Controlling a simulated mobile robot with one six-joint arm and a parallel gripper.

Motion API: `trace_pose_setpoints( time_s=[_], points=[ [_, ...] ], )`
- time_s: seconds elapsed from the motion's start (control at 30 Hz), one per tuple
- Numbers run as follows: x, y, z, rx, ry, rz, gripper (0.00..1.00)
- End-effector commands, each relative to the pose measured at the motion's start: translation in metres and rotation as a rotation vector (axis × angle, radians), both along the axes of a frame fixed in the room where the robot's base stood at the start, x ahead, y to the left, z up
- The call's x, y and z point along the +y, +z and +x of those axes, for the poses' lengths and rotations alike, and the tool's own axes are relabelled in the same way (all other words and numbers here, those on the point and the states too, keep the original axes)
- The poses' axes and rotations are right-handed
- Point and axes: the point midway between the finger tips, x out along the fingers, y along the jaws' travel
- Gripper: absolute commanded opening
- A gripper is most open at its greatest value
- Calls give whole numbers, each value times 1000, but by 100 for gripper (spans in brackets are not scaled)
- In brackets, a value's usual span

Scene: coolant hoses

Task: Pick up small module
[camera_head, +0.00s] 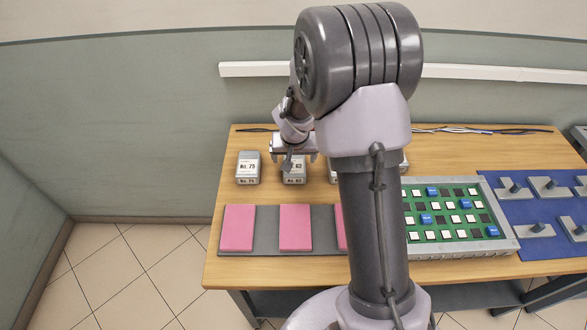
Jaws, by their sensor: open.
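Several small grey modules with white number labels stand in a row on the wooden table. The left one (248,168) reads No. 75. The second module (294,175) ends in 62 and is partly covered by my gripper. A third module (333,172) is mostly hidden behind my arm, and a bit of another shows right of the arm (404,166). My gripper (300,159) is open and points down over the second module. I cannot tell whether the fingers touch it or are around it.
A dark grey mat with pink pads (238,228) lies in front of the modules. A green board in a grey frame (510,240) holds white, black and blue blocks. A blue mat (568,245) with grey fixtures is at the right. Cables (485,130) lie along the back.

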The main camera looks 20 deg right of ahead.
Motion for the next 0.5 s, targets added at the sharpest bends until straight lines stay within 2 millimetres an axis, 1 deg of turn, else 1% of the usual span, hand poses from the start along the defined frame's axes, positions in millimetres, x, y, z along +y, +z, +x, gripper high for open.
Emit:
trace_pose_setpoints(
  time_s=[0.07,0.17,0.2,0.3,0.5],
  points=[
    [-1,-8,2,2,0,0,87],
    [-5,-26,7,3,-1,1,87],
    [-7,-34,10,3,0,0,87],
    [-9,-49,16,2,1,0,87],
    [-9,-48,17,1,1,0,87]
  ],
)
